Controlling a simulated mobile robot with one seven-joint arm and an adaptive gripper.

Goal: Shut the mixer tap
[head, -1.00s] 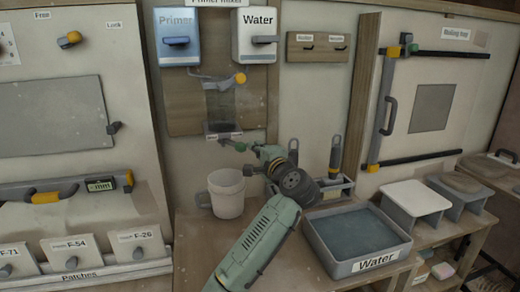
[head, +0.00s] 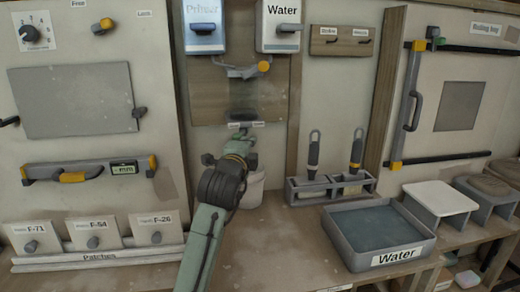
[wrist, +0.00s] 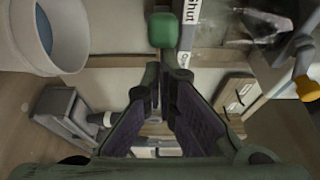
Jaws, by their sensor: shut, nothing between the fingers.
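The mixer tap has a green-ended handle (wrist: 163,30), in the wrist view just beyond my fingertips, with a grey stem beside a "Shut" label. My gripper (wrist: 160,82) is shut and empty, its dark fingers pointing at the handle; I cannot tell whether they touch it. In the head view my gripper (head: 242,142) is just under the primer mixer board (head: 215,95), and my arm hides most of the tap. The mixer's yellow knob (head: 264,66) is above; it also shows in the wrist view (wrist: 308,88).
A white bucket (head: 253,188) stands partly hidden behind my gripper; its rim shows in the wrist view (wrist: 82,40). A tool rack (head: 305,193) and a water tray (head: 342,238) are to the right. Patch boxes (head: 92,234) are at the lower left. The bench front is clear.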

